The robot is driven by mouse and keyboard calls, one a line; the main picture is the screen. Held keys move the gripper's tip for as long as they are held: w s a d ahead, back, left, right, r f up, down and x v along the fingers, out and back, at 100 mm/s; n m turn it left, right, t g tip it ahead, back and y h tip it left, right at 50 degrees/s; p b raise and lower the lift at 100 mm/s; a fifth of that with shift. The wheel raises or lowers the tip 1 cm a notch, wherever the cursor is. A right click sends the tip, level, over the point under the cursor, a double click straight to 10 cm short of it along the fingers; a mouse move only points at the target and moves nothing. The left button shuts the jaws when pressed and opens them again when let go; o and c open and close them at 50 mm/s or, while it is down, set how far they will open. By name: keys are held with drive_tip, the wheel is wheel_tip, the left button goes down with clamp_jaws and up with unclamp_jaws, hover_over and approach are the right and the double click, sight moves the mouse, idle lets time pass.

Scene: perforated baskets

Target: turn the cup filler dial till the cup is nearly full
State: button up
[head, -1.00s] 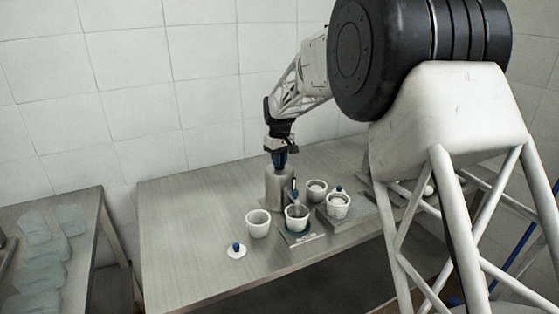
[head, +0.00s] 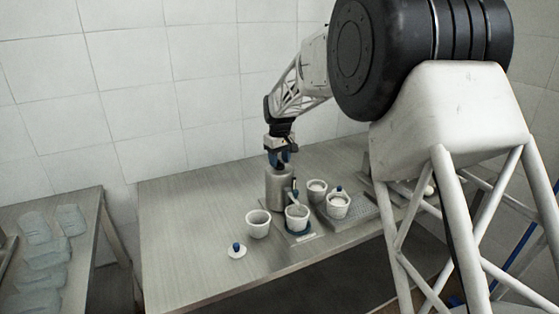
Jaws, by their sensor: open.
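The cup filler is a grey metal cylinder (head: 279,190) standing on the table, with a small spout at its front right. A white cup (head: 297,221) stands under the spout on a dark blue-edged base. Grey contents show inside this cup, close below its rim, but the exact level is hard to judge. My gripper (head: 280,163) points down at the top of the filler, with its blue fingers open and spread over the dial area. The dial is small and mostly hidden between the fingers; I cannot tell whether they touch it.
An empty-looking white cup (head: 258,224) stands left of the filled one. A white lid with a blue knob (head: 237,250) lies front left. Two more cups (head: 317,190) (head: 338,208) stand right, one with a blue-knobbed lid. The table's left part (head: 190,225) is clear.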

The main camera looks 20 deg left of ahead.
sight(280, 161)
drive_tip(key=shift+r, duration=3.7)
drive_tip(key=shift+r, duration=0.1)
drive_tip(key=shift+s+d+r, duration=0.1)
drive_tip(key=shift+d+r, duration=0.05)
drive_tip(key=shift+d, duration=0.15)
drive_tip(key=s+d+r+m, duration=0.25)
drive_tip(key=s+d, duration=0.35)
drive_tip(key=d, duration=0.4)
drive_tip(key=s+d+r+m+t, duration=0.1)
drive_tip(key=s+d+r, duration=0.2)
drive_tip(key=s+d, duration=0.6)
drive_tip(key=s+d+r+m, duration=0.2)
drive_tip(key=s+d+r, duration=0.15)
drive_tip(key=d, duration=0.85)
drive_tip(key=s+d+f+m, duration=0.2)
drive_tip(key=s+d, duration=0.3)
drive_tip(key=s, duration=0.5)
drive_tip(key=s+d+f+m+t, duration=0.1)
drive_tip(key=s+d+f, duration=0.3)
drive_tip(key=s, duration=0.6)
drive_tip(key=s+d+f+m, duration=0.2)
drive_tip(key=s+d+f, duration=0.1)
drive_tip(key=s+d, duration=0.5)
drive_tip(key=s, duration=0.2)
drive_tip(key=shift+s+m+t, duration=0.3)
drive_tip(key=shift+s+m, duration=0.05)
drive_tip(key=shift+s, duration=0.05)
